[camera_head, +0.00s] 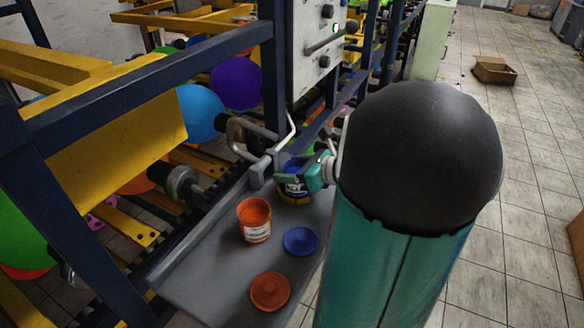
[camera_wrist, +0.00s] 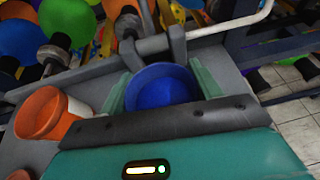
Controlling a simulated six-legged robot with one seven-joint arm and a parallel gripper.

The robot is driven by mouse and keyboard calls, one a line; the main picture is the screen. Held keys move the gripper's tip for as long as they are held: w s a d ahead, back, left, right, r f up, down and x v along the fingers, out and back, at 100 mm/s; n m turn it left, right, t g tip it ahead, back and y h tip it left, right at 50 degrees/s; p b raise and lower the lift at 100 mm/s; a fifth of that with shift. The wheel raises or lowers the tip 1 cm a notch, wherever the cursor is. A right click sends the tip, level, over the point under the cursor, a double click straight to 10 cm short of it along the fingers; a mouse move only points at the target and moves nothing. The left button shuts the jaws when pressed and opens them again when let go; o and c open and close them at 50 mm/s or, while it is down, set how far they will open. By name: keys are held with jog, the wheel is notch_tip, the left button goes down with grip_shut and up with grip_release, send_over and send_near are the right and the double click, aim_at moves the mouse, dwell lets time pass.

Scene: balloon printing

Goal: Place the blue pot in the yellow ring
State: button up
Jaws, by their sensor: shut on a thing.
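The blue pot (camera_wrist: 160,86) is between the two fingers of my gripper (camera_wrist: 161,92) in the wrist view, with its open top facing the camera. In the head view the blue pot (camera_head: 296,179) is partly hidden by my gripper (camera_head: 305,175), which is shut on it at the far end of the grey shelf. A yellow ring (camera_head: 294,196) shows just under the pot in the head view, mostly covered. I cannot tell whether the pot rests in the ring or hangs just above it. The ring is hidden in the wrist view.
An orange pot (camera_head: 254,222) stands on the grey shelf (camera_head: 205,270), with a blue lid (camera_head: 300,241) and an orange lid (camera_head: 270,291) nearby. Blue frame posts, a metal handle (camera_head: 243,135) and a control box (camera_head: 318,45) crowd the back. A cardboard box (camera_head: 493,70) lies on the floor.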

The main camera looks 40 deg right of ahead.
jog(key=o, duration=1.1)
jog(key=shift+f, duration=0.1)
